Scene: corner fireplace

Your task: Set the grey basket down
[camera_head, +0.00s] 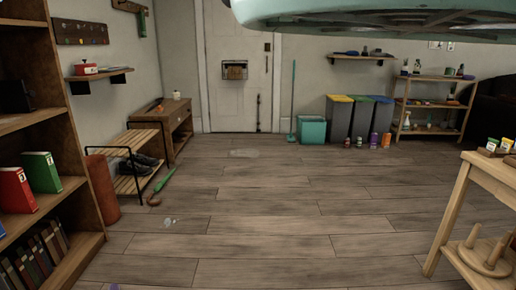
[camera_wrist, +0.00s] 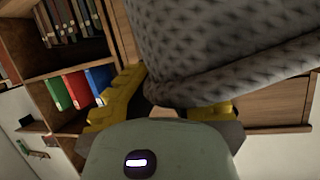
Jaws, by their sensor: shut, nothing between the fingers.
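The grey basket (camera_wrist: 225,45) fills the upper right of the wrist view, close up, with a woven side and a thick rim. It is not seen in the head view. My gripper (camera_wrist: 165,105), with yellow finger parts, is right at the basket's rim. The basket overlaps the fingers in the picture and hides their tips. The gripper is shut with nothing held between its fingers. What the basket rests on is hidden.
A bookshelf (camera_head: 65,150) stands at the left, with a shoe bench (camera_head: 133,182) beyond it. A wooden table (camera_head: 490,178) stands at the right. Small items lie near the bench, including a clear one (camera_head: 170,222). The middle floor (camera_head: 290,220) is mostly clear.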

